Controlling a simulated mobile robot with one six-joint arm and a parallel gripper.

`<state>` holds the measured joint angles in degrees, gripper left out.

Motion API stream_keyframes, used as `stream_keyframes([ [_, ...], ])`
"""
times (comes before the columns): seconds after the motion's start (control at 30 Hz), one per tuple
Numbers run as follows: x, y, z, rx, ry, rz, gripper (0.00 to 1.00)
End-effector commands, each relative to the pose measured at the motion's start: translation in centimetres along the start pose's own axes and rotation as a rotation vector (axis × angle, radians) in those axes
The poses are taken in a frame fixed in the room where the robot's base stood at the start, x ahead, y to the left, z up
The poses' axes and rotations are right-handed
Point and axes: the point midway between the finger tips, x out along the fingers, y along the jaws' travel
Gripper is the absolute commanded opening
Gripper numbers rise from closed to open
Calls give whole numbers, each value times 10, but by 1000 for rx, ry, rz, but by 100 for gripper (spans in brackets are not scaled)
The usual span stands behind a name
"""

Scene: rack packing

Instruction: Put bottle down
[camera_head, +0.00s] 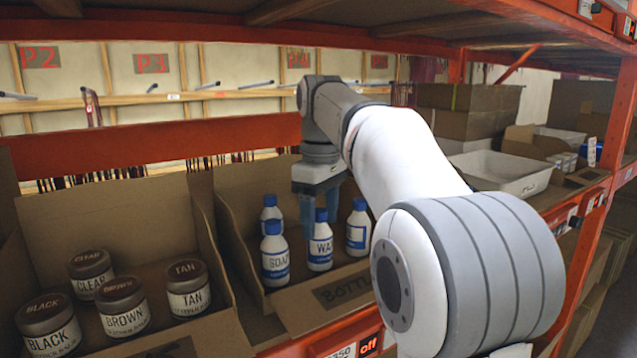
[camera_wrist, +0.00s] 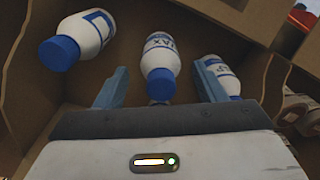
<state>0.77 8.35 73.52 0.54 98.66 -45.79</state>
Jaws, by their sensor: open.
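The WAX bottle (camera_head: 320,246), white with a blue cap, stands in the cardboard bottle box (camera_head: 300,309). My gripper (camera_head: 321,204) is over the box, pointing down, with its fingers around the upper part of this bottle. In the wrist view, the open fingers (camera_wrist: 161,84) stand on either side of the WAX bottle (camera_wrist: 161,62), with a visible gap on each side. The SOAP bottle (camera_head: 275,258) stands to its left, with another blue-capped bottle (camera_head: 270,209) behind that. A further bottle (camera_head: 357,230) stands to the right.
A cardboard box (camera_head: 206,337) of dark-lidded jars, including the TAN jar (camera_head: 188,290), stands at left. A white tray (camera_head: 500,172) is at right. Orange rack beams (camera_head: 150,143) run behind, and a shelf is overhead. Neighbouring bottles leave little room around the fingers.

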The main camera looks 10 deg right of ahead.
Motion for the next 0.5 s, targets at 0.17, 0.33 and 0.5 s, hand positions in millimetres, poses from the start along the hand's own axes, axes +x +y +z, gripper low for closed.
stream_keyframes([
  [0.17,-38,1,-1,0,3,3,64],
  [0.33,-68,1,-1,0,2,2,64],
  [0.5,-86,1,-1,0,1,1,64],
])
